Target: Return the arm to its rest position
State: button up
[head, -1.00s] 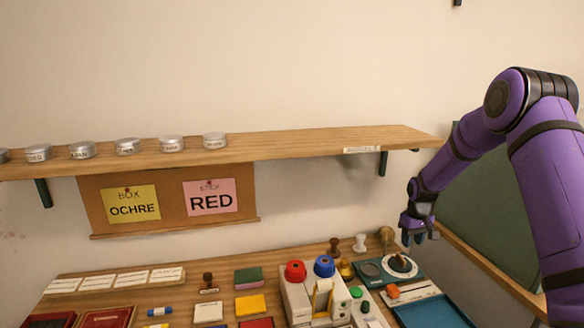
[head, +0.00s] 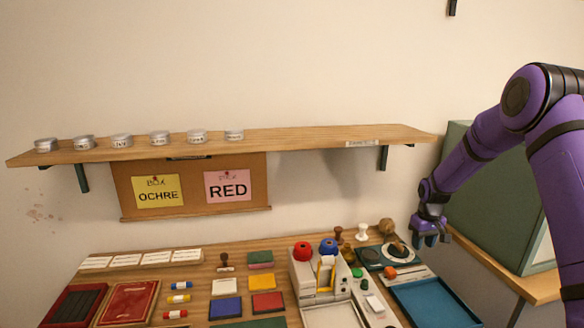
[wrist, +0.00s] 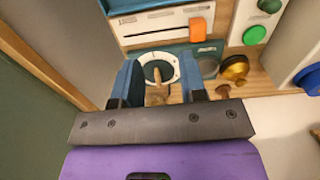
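My purple arm comes in from the right edge of the head view, bent at the elbow. My gripper (head: 431,238) hangs fingers-down at the table's right end, just right of the round white-rimmed dish (head: 397,250). In the wrist view the two blue fingers stand apart and my gripper (wrist: 158,82) is open. A brown wooden handle (wrist: 157,90) and the dish's white ring (wrist: 143,66) show between and beyond the fingers. Nothing appears gripped.
A wooden shelf (head: 300,140) with several tins spans the wall. A green cabinet (head: 490,215) stands close right of my gripper. Below are a blue tray (head: 430,303), a white stamping device (head: 305,275), bottles and coloured blocks. The air above the table is clear.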

jog(key=s+a+r+t, duration=0.1)
jog(key=s+a+r, duration=0.1)
jog(key=s+r, duration=0.5)
jog(key=s+a+r+m, duration=0.1)
jog(key=s+a+r, duration=0.15)
jog(key=r, duration=0.85)
jog(key=s+a+r+t, duration=0.1)
jog(key=s+a+r, duration=0.1)
jog(key=s+r, duration=0.5)
jog(key=s+a+r+t, duration=0.1)
jog(key=s+r, duration=0.1)
jog(key=s, duration=0.7)
jog(key=s+a+r+m+t, duration=0.1)
jog(key=s+a+r, duration=0.1)
jog(key=s, duration=0.7)
jog(key=s+a+r+t, duration=0.1)
jog(key=s+r, duration=0.3)
jog(key=s, duration=0.5)
jog(key=shift+s+a, duration=0.2)
jog(key=shift+s, duration=0.2)
